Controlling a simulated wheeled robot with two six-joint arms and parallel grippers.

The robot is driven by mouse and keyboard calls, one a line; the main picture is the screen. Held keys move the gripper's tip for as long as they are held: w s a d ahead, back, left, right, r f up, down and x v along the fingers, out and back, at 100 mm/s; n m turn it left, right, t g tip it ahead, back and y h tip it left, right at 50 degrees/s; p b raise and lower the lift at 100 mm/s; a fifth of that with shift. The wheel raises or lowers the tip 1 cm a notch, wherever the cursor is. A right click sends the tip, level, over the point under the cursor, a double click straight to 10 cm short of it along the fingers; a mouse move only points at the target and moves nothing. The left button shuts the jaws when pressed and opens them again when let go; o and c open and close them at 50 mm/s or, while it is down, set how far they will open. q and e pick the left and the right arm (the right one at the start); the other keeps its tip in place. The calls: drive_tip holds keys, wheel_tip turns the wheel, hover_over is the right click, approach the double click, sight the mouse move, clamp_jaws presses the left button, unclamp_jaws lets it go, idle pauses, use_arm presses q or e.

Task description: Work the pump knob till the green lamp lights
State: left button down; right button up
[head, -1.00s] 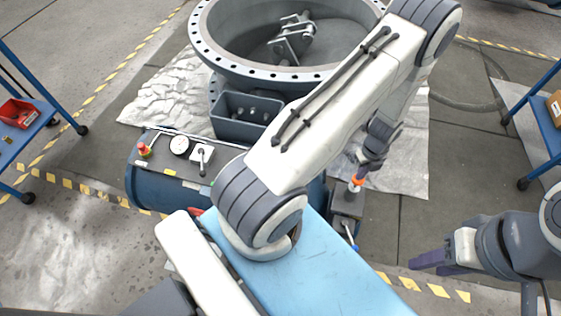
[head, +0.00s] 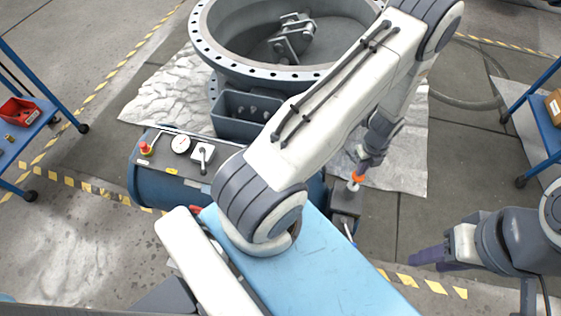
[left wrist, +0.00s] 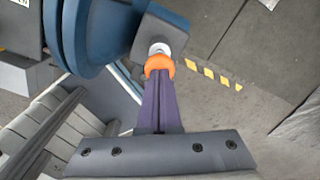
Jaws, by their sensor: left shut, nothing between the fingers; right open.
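The pump knob (head: 357,178) shows as an orange ring above a pale stem at the right end of the blue tank unit. My right gripper (head: 428,258) is open and empty, well to the right. I cannot make out a lit green lamp.
A panel on the blue tank (head: 150,180) carries a gauge (head: 181,144), a red-and-yellow button (head: 146,149) and a white lever box (head: 203,153). A large flanged valve (head: 213,60) stands behind. Blue carts stand at both sides. My left arm hides much of the tank.

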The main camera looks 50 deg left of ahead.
use_arm(q)
wheel_tip(320, 180, up, 7)
drive_tip(key=p, duration=0.5)
idle(0.4)
drive_tip(key=s+d+r+n, duration=0.3)
drive_tip(key=d+r, duration=0.2)
drive_tip(key=r, duration=0.4)
drive_tip(key=s+d+r+n, duration=0.35)
drive_tip(key=d+r, duration=0.25)
drive_tip(key=r, duration=0.2)
drive_tip(key=s+d+r+n, duration=0.1)
drive_tip(key=s+r+n, duration=0.3)
drive_tip(key=s+r, duration=0.2)
drive_tip(key=s+d+r+n+h, duration=0.1)
drive_tip(key=s+r+n, duration=0.4)
drive_tip(key=s, duration=0.6)
drive_tip(key=shift+s+d+r, duration=0.15)
drive_tip(key=shift+d+r, duration=0.45)
drive_tip(key=shift+r, duration=0.05)
drive_tip(key=shift+n, duration=0.25)
